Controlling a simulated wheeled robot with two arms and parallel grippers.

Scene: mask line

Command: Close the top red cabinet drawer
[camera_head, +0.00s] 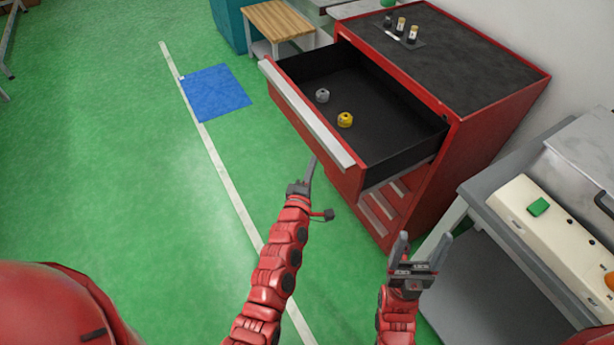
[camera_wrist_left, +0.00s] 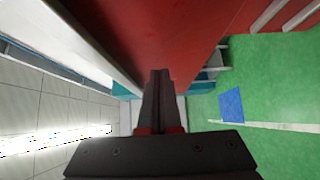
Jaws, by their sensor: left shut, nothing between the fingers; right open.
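The red cabinet (camera_head: 480,128) stands right of centre in the head view, with a dark top. Its top drawer (camera_head: 303,118) is pulled far out and has a light grey handle strip along its front edge. A silver part (camera_head: 322,95) and a yellow part (camera_head: 345,120) lie inside it. My left gripper (camera_head: 310,172) is shut and empty, close to the lower right part of the drawer front; I cannot tell if it touches. In the left wrist view my left gripper (camera_wrist_left: 157,95) is beside a red surface. My right gripper (camera_head: 419,250) is open and empty, below the cabinet's lower drawers.
A grey workbench (camera_head: 470,200) with a cream control box (camera_head: 545,220) stands at the right. Small bottles (camera_head: 412,34) stand on the cabinet top. A wooden-topped table (camera_head: 278,20) is behind the drawer.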

